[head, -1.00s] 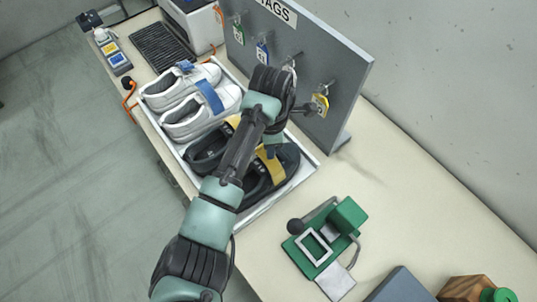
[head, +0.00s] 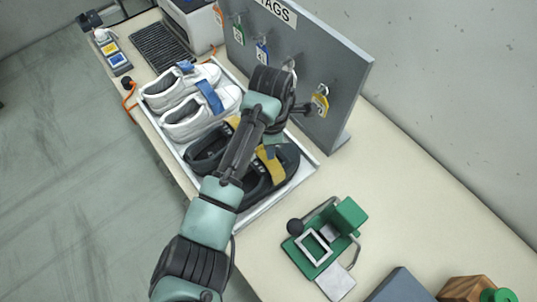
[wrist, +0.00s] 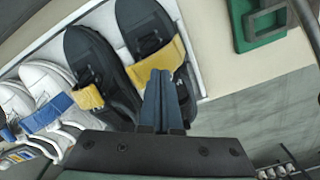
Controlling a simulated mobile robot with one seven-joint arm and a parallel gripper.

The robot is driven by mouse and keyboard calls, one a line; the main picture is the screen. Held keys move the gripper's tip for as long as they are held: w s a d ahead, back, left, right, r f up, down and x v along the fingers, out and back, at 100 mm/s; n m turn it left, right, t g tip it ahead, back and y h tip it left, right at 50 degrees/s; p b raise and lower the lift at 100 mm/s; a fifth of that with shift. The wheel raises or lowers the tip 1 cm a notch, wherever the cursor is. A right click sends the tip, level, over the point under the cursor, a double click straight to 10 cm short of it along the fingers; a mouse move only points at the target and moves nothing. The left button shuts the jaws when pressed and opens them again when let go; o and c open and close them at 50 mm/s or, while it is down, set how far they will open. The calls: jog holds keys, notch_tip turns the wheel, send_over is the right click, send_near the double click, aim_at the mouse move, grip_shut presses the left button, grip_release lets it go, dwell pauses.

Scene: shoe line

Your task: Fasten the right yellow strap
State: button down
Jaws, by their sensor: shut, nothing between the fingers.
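The left yellow strap (wrist: 88,97) shows on the left sandal (wrist: 92,55). My gripper (wrist: 160,72) is shut and empty, its blue fingertips over the lower edge of the right strap. I cannot tell whether they touch it. My fingers hide part of that strap and sandal, and my arm covers part of both sandals in the head view.
White shoes with blue straps (head: 205,105) share the tray. A grey TAGS board (head: 300,70) with hanging tags stands close behind my gripper. A green fixture (head: 325,245) stands on the bench to the right. The bench beyond the board's right end is clear.

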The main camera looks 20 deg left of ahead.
jog(key=shift+f, duration=0.15)
dwell(0.4)
jog(key=shift+f+b, duration=0.95)
jog(key=shift+f, duration=0.75)
jog(key=shift+r, duration=0.1)
notch_tip(320, 180, up, 9)
jog(key=p, duration=1)
